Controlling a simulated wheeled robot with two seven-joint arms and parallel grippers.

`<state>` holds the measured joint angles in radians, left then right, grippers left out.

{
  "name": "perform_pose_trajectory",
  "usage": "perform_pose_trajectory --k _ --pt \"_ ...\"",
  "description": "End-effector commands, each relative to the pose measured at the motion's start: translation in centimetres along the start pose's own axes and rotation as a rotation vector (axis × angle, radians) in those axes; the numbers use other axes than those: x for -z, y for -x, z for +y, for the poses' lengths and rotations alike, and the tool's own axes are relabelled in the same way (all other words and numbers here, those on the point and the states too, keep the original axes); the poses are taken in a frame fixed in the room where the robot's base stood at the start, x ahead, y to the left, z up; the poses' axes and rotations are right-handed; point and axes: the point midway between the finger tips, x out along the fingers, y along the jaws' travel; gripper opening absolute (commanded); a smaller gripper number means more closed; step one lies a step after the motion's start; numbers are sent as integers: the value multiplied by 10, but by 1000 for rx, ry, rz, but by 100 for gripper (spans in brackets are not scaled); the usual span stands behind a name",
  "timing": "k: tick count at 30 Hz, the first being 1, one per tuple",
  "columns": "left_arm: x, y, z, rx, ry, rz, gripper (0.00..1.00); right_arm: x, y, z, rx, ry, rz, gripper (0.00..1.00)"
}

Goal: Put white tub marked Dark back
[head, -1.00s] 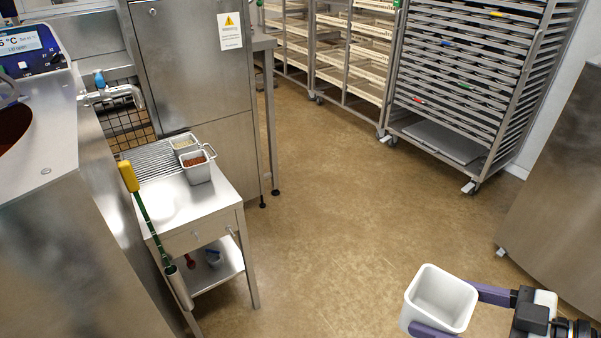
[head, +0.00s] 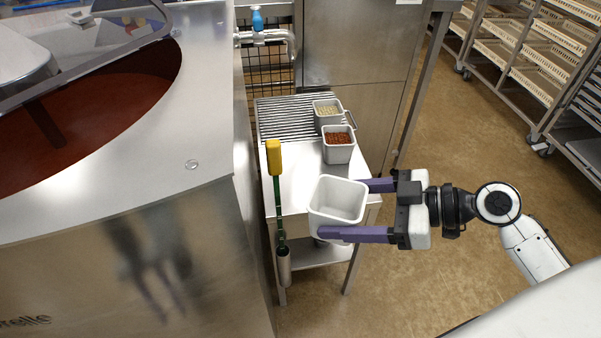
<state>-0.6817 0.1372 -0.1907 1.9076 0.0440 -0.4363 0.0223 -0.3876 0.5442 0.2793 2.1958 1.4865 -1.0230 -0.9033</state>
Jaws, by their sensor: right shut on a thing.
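The white tub (head: 338,199) is empty inside and roughly upright; no "Dark" mark can be read on it from here. My right gripper (head: 362,209) comes in from the right with its purple fingers on either side of the tub and is shut on it. The tub is over the front part of the small steel side table (head: 291,180); I cannot tell whether it touches the top. My left gripper is not in view.
Two small tubs stand behind on the table, one with reddish-brown pieces (head: 338,139) and one with pale pieces (head: 327,108). A yellow-handled tool (head: 275,160) hangs at the table's left edge. The steel machine with a chocolate bowl (head: 90,120) is left.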

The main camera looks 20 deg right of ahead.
Motion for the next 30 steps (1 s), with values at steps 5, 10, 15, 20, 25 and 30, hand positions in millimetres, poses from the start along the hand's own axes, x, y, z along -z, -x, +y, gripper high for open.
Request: perform_pose_trajectory --k 5,10,15,20,25,30 --pt "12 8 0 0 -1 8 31 -15 -11 68 -200 -74 2 25" --pt "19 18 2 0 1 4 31 -34 -21 153 -449 -154 0 25" --pt "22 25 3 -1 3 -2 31 -45 -26 210 -611 -207 -4 25" --pt "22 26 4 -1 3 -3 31 -57 -30 227 -658 -227 -9 25" --pt "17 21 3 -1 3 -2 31 -90 -44 228 -663 -229 -10 25" --pt "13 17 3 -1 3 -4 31 -107 -51 228 -662 -226 -9 25"
